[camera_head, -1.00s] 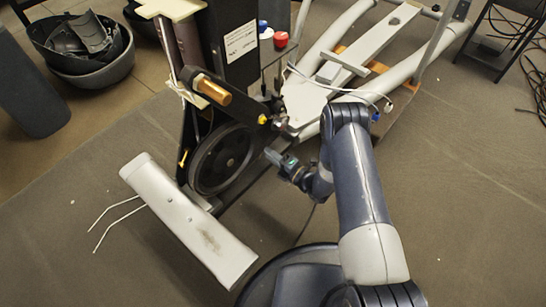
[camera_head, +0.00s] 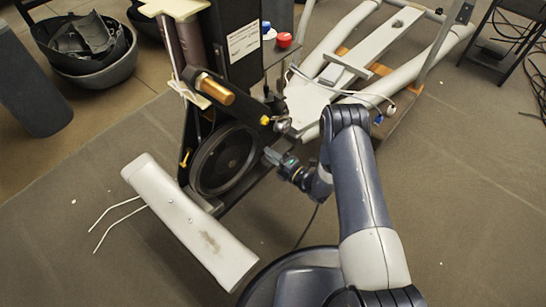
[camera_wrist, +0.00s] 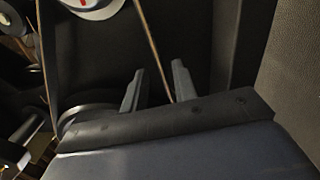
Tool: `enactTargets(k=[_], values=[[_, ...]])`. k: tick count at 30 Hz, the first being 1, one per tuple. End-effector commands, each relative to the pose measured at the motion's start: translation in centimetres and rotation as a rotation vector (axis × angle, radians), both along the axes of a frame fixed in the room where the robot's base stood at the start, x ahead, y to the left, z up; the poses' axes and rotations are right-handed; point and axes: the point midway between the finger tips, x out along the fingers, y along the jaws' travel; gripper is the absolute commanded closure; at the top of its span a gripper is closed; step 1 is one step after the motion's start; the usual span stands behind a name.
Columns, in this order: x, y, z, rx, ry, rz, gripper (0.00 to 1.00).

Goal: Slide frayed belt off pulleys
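The elliptical's large black wheel (camera_head: 224,160) stands low in the machine's frame in the head view. My gripper (camera_head: 268,156) is just to the right of it. In the wrist view, my gripper's two fingers (camera_wrist: 159,82) are apart, so it is open. A thin tan belt strand (camera_wrist: 154,48) runs down between the fingers, with no clear contact visible. Another strand (camera_wrist: 42,50) runs down at the left towards a round grey pulley (camera_wrist: 86,116). A white round part with a red mark (camera_wrist: 92,5) is at the top. The belt is not distinguishable in the head view; fraying cannot be made out.
A light grey footrest-like cover (camera_head: 188,222) lies in front of the wheel. An orange-brown cylinder on a crank (camera_head: 216,90) juts above it. The machine's grey frame (camera_head: 390,50) stretches to the back right. A bin of black parts (camera_head: 85,45) stands back left.

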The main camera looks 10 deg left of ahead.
Motion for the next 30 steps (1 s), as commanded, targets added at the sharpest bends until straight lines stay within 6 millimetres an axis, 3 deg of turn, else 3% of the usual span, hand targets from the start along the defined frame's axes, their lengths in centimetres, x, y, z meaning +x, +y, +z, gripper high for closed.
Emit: enactTargets(k=[30], values=[[1.1,1.8,0.0,0.000,0.000,0.001,0.73]])
